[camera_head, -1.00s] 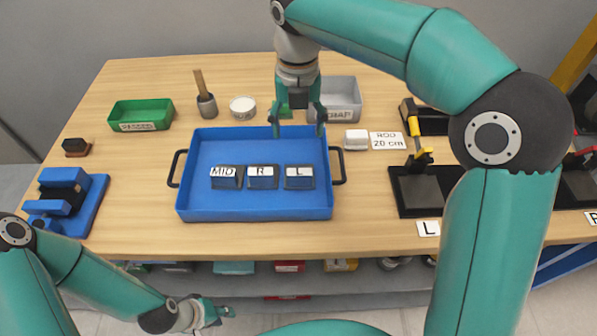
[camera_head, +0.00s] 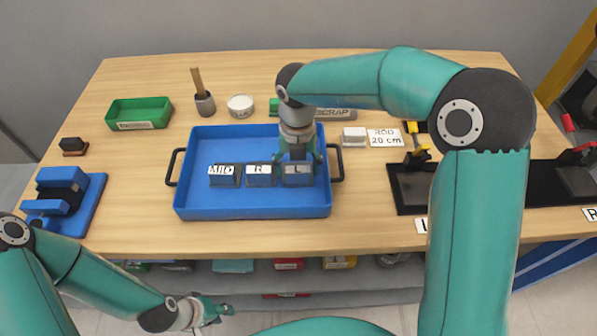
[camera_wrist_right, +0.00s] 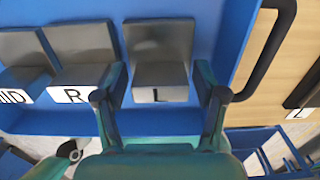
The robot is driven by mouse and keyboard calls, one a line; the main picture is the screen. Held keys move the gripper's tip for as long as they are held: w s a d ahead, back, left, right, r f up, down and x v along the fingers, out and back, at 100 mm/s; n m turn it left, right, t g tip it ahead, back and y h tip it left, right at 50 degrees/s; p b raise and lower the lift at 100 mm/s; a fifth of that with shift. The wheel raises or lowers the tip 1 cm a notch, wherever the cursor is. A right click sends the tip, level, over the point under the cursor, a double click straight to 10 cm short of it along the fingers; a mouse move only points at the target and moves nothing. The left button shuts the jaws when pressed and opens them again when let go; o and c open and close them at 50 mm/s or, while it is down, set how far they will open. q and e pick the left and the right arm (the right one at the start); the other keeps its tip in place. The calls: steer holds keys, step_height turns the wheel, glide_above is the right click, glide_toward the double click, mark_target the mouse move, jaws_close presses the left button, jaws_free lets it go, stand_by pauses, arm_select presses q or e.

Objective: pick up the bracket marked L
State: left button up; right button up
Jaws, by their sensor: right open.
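The bracket marked L (camera_head: 298,180) is a grey angled piece with a white label, standing at the right of a row in the blue tray (camera_head: 190,205). In the right wrist view the L bracket (camera_wrist_right: 158,45) lies between the fingers. My right gripper (camera_head: 298,159) is open, with one finger on each side of the L bracket and gaps visible. The brackets marked R (camera_head: 259,176) and MID (camera_head: 223,177) stand to its left. My left gripper (camera_head: 217,311) is low in front of the table, away from the brackets; its jaws are too small to read.
The R bracket (camera_wrist_right: 80,52) is close beside my right gripper's left finger. The tray's right handle (camera_head: 337,165) is near. A dark fixture (camera_head: 412,187) is at the right.

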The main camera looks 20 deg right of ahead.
steer(key=shift+f, duration=0.1)
steer(key=shift+c, duration=0.4)
steer(key=c, duration=1.3)
steer(key=shift+o, duration=0.2)
